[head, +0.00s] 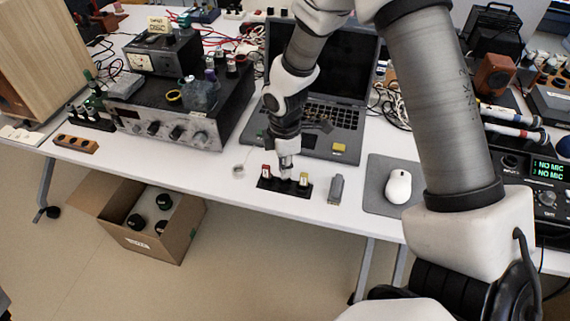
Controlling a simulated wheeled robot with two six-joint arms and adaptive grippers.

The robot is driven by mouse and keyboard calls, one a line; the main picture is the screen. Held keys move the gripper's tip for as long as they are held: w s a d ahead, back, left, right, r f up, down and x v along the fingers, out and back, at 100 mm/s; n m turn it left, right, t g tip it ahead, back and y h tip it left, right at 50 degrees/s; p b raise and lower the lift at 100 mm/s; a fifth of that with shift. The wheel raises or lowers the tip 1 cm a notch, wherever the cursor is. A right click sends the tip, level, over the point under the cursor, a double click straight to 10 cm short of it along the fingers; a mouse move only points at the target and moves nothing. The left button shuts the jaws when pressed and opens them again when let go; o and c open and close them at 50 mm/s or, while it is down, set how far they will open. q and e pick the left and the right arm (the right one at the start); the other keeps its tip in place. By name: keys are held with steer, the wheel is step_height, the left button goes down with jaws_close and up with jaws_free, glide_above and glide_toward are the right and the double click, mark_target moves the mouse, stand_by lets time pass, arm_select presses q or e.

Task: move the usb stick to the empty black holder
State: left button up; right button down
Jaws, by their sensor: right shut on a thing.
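A low black holder (284,190) lies near the table's front edge. My right gripper (286,157) points down over the middle of this holder, between the two pieces. It is shut on a small pale, silvery thing, which looks like the usb stick (285,170). The stick is mostly hidden by the fingers, and I cannot tell whether its lower end sits in the holder or hovers just above. My left gripper is not in view.
A grey upright piece (336,189) stands right of the holder. An open laptop (318,122) is behind, with a yellow block (339,148) on its front corner. A mouse (399,186) lies on a grey mat (377,187). An amplifier (170,133) stands left.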

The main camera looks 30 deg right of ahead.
steer(key=shift+f+b, duration=0.45)
steer(key=shift+f, duration=0.65)
stand_by(0.3)
steer(key=c, duration=1.1)
jaws_free()
steer(key=shift+c, duration=0.2)
steer(key=o, duration=0.4)
steer(key=shift+r, duration=0.15)
step_height(320, 180, up, 5)
steer(key=p, duration=0.5)
steer(key=shift+p, duration=0.3)
